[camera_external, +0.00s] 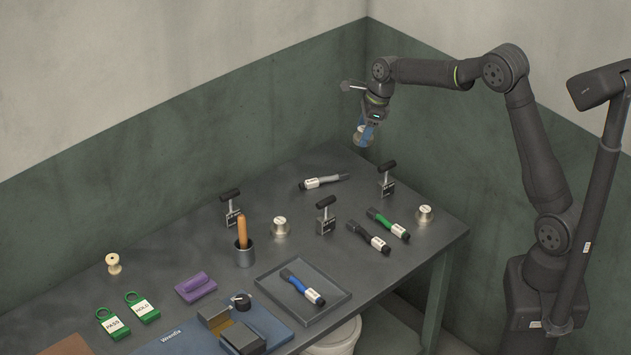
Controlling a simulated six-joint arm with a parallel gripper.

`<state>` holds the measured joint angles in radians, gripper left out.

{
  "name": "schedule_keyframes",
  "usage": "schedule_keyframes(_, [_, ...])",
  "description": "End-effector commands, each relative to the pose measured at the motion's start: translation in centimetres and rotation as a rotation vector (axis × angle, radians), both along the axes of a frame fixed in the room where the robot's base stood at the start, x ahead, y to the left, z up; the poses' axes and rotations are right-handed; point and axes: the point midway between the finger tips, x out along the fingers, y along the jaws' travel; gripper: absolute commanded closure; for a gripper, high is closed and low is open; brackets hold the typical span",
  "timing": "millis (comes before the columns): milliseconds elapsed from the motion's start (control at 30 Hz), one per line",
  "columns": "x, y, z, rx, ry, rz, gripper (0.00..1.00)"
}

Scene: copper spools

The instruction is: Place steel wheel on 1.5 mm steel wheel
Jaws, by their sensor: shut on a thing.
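My gripper (368,126), with blue fingers, is shut on a pale metallic steel wheel (361,137). It holds the wheel in the air above the far right part of the table, clear of everything below. One small silver wheel with a white label on top (280,229) stands near the table's middle. Another similar silver wheel (424,216) stands near the right edge. Their labels are too small to read, so I cannot tell which is the 1.5 mm one.
Block tools with black T-handles (326,222) stand around the wheels. Markers (368,238) lie nearby, and a blue one lies in a dark tray (265,283). A cup (244,257) holds a wooden handle. A cream spool (113,264), green padlock tags (142,307) and a purple block (196,288) are left.

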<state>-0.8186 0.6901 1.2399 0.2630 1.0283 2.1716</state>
Motion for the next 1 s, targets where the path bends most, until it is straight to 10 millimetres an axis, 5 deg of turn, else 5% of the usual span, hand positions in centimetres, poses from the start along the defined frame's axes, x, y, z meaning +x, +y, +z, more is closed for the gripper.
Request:
schedule_keyframes(267, [0.7, -10.6, 0.7, -0.001, 0.001, -0.037, 0.69])
schedule_keyframes(400, [-0.3, -17.3, 0.7, -0.001, 0.000, -0.059, 0.69])
schedule_keyframes(600, [-2.9, -24.5, 0.2, 0.001, 0.000, -0.083, 0.70])
schedule_keyframes(900, [-6.2, -30.3, -0.6, 0.004, -0.001, -0.105, 0.70])
schedule_keyframes(1000, [-6.1, -30.1, -2.5, 0.002, 0.004, -0.100, 0.70])
